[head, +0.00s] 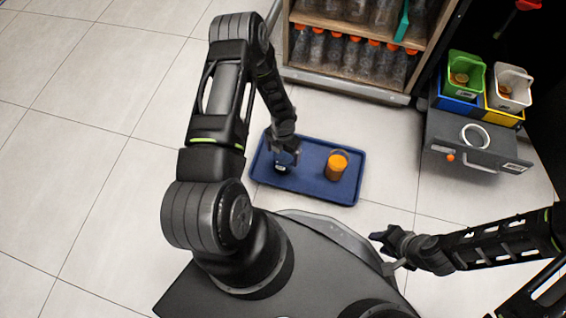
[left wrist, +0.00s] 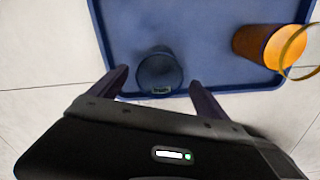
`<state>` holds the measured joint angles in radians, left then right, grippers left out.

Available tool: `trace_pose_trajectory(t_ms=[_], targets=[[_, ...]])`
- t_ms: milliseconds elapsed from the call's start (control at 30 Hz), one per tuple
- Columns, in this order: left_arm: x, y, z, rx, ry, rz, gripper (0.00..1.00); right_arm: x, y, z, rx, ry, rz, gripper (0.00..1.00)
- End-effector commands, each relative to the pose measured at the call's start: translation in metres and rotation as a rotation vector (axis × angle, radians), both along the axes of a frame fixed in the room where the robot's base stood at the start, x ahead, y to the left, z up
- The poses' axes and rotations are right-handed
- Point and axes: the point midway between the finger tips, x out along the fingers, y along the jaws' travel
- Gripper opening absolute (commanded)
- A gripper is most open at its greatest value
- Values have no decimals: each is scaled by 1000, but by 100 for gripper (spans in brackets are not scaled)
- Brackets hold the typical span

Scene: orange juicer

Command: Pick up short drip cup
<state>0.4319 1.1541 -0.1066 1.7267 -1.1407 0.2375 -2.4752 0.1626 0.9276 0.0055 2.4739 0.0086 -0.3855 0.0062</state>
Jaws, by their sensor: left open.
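A small dark blue cup (left wrist: 158,68) with a little label near its lower edge stands on the blue tray (head: 310,188). In the head view the cup (head: 281,168) is partly hidden under my left gripper (head: 284,154). In the left wrist view the left gripper (left wrist: 158,84) is open, with one finger on each side of the cup's near part. No finger clearly touches it.
A shelf with several orange-capped bottles (head: 345,58) stands behind the tray. At the right are green (head: 464,68) and white bins (head: 508,85) above a grey drawer unit (head: 465,148) with a white ring on it. The tiled floor at the left is clear.

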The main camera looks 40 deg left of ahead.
Motion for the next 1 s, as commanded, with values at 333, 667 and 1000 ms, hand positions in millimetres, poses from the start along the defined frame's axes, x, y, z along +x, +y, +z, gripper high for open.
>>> trace_pose_trajectory(t_ms=[333, 667, 1000], targets=[[0, 1, -47, 0, -1, -1, 88, 4, 1, -29, -2, -10, -6, 36], [0, 1, -48, 0, -1, -1, 88, 5, 1, -28, -2, -13, -6, 36], [0, 1, -47, 1, -1, -1, 85, 5, 1, -28, -2, -12, -7, 36]])
